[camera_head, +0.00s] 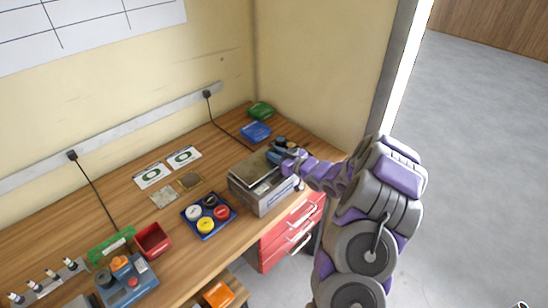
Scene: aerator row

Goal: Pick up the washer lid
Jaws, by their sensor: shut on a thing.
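The washer (268,197) is a grey metal box near the right end of the bench. Its flat brownish-grey washer lid (253,167) is at the top of the box, with a dark gap showing along part of its edge. My gripper (276,157) is at the lid's far right side, shut on it, with my purple and grey arm reaching in from the right. The fingertips are small and partly hidden by my wrist. I cannot tell whether the lid is clear of the box.
A blue tray (230,215) with several coloured round caps lies left of the washer. A red bin (152,240) and a blue-orange device (127,281) stand further left. Blue (256,131) and green (261,110) bins are behind. Red drawers (290,235) are below.

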